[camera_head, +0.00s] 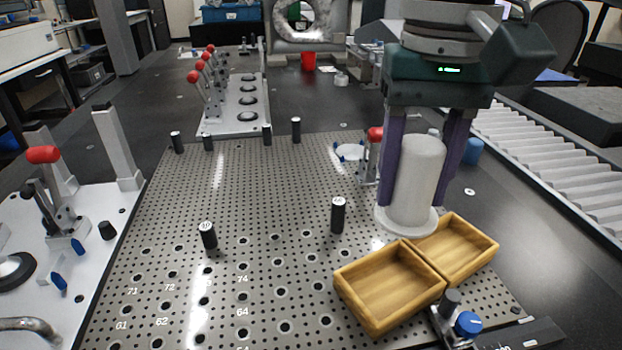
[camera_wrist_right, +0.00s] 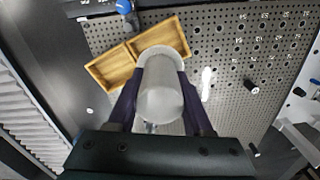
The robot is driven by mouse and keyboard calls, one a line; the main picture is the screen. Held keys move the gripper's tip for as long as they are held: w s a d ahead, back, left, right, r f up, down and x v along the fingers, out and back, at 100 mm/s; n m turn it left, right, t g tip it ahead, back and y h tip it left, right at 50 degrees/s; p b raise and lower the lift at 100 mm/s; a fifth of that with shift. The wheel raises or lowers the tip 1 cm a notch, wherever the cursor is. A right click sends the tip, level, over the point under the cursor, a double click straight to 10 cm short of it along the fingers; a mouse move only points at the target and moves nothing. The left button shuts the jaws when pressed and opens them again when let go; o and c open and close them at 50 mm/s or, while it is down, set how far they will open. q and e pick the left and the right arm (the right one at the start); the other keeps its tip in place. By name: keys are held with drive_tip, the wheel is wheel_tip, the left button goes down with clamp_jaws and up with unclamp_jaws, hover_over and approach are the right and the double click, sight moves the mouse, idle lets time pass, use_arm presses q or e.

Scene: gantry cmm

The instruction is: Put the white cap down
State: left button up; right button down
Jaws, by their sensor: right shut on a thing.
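The white cap (camera_head: 412,185) is a pale upright cylinder with a wide flange at its lower end. My right gripper (camera_head: 428,150) is shut on it, with one purple finger on each side. The cap's flange overlaps the back edge of the wooden tray (camera_head: 390,287) in the head view; I cannot tell whether it touches anything below. In the right wrist view the cap (camera_wrist_right: 160,92) sits between the fingers of the right gripper (camera_wrist_right: 160,105), with the wooden tray (camera_wrist_right: 112,68) beyond it. My left gripper is not in view.
The tray has two compartments and looks empty, lying on a perforated metal plate (camera_head: 190,225). Black pins (camera_head: 338,215) stand on the plate. A blue-knobbed clamp (camera_head: 467,324) is at the tray's front, a red-handled clamp (camera_head: 372,150) behind the cap. A roller conveyor (camera_head: 550,150) runs at right.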

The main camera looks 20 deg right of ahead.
use_arm(q)
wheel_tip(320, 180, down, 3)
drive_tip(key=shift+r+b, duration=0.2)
drive_tip(key=shift+b, duration=0.75)
use_arm(e)
wheel_tip(320, 180, down, 8)
drive_tip(key=shift+r, duration=0.1)
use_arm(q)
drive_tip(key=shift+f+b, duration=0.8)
use_arm(e)
wheel_tip(320, 180, down, 4)
drive_tip(key=shift+f, duration=0.1)
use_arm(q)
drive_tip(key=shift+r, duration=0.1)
use_arm(e)
drive_tip(key=shift+c, duration=1.5)
unclamp_jaws()
